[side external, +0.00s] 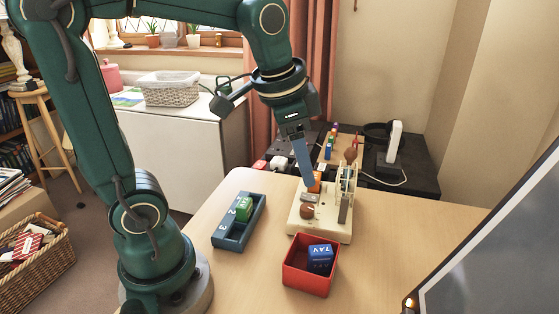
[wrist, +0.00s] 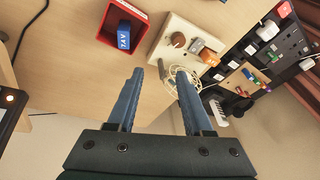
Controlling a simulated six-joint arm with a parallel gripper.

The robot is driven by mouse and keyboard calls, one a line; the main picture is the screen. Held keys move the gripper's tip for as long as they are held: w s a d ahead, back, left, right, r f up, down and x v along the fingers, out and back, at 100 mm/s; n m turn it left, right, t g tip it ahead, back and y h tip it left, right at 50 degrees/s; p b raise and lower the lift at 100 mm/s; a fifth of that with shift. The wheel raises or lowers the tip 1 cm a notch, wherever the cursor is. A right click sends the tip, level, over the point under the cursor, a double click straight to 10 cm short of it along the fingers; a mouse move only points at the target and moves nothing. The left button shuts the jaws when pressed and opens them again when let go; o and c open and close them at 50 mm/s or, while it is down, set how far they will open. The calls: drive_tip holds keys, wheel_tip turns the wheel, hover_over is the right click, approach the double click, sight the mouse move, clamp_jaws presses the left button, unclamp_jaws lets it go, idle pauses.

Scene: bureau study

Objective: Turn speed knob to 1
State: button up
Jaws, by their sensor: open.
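A cream board (side external: 325,232) stands on the wooden table and carries a round brown knob (side external: 307,211) at its front. In the wrist view the knob (wrist: 178,40) shows on the board (wrist: 166,52). Any scale marks around it are too small to read. A grey part (wrist: 197,44) and an orange part (wrist: 209,57) sit beside the knob. My gripper (side external: 309,184) is above the rear of the board, pointing down. In the wrist view my gripper (wrist: 160,70) has its blue fingers spread with nothing between them; the knob lies beyond the fingertips.
A red box (side external: 296,282) with a blue block (side external: 320,258) stands in front of the board. A blue tray (side external: 230,242) holding a green block (side external: 243,209) is to the left. A tall upright part (side external: 345,200) rises on the board's right. Bare table lies between tray and board.

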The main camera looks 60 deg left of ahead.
drive_tip(key=g, duration=0.2)
hover_over(307, 207)
drive_tip(key=d, duration=0.2)
wheel_tip(307, 207, down, 4)
drive_tip(key=f, duration=0.2)
drive_tip(key=a+f+g, duration=0.1)
drive_tip(key=f, duration=0.1)
drive_tip(key=shift+w+a+f, duration=0.1)
drive_tip(key=shift+a+f, duration=0.05)
drive_tip(key=shift+a, duration=0.25)
drive_tip(key=shift+a+f+g, duration=0.1)
drive_tip(key=shift+f+g, duration=0.2)
drive_tip(key=shift+f, duration=2.5)
clamp_jaws()
